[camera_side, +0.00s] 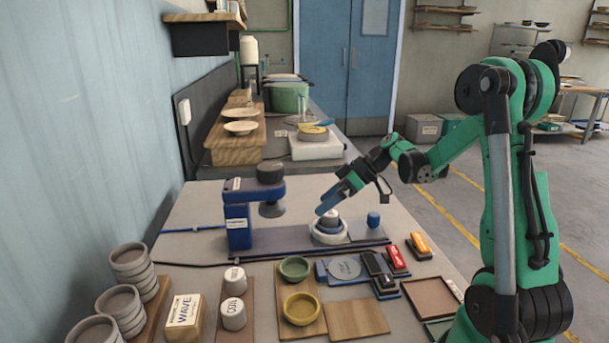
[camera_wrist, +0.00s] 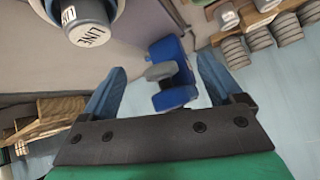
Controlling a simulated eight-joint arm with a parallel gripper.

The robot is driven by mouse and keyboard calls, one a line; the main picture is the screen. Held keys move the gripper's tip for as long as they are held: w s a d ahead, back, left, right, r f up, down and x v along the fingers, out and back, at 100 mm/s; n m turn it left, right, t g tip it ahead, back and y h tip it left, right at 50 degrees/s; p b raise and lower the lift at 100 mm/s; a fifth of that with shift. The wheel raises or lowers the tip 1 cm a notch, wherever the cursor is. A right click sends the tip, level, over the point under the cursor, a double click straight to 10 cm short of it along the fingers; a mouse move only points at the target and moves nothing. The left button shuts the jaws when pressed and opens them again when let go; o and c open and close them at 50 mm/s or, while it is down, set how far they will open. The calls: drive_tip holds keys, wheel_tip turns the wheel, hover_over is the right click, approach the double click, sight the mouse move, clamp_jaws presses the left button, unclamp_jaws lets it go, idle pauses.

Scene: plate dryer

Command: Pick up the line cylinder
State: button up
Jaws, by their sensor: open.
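The line cylinder (camera_wrist: 88,31) shows at the top left of the wrist view, with a pale round top lettered LINE. In the side view, the line cylinder (camera_side: 329,224) stands in a white ring-shaped base (camera_side: 330,239), just below my fingertips. My gripper (camera_side: 326,204) has blue fingers and slants down to the left over it. In the wrist view, my gripper (camera_wrist: 162,66) is open with nothing between the fingers; the cylinder lies outside them, beyond the left finger. Whether a fingertip touches it in the side view, I cannot tell.
A blue press (camera_side: 238,215) with a black knob stands left of the base. Two white labelled cylinders (camera_side: 234,295), bowls (camera_side: 300,308) and stacked grey dishes (camera_side: 122,305) stand in front.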

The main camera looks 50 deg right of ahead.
sight(333, 213)
drive_tip(key=s+d+f+t, duration=0.1)
drive_tip(key=d, duration=0.1)
drive_tip(key=s+d+f+n+t, duration=0.1)
drive_tip(key=d, duration=0.1)
drive_tip(key=s+d+f+n+y, duration=0.1)
drive_tip(key=d, duration=0.2)
drive_tip(key=shift+f+t, duration=0.1)
drive_tip(key=shift+t, duration=0.3)
drive_tip(key=shift+w+d+f+n, duration=0.1)
drive_tip(key=shift+f+n, duration=0.05)
drive_tip(key=shift+n, duration=0.15)
drive_tip(key=shift+x, duration=2.65)
clamp_jaws()
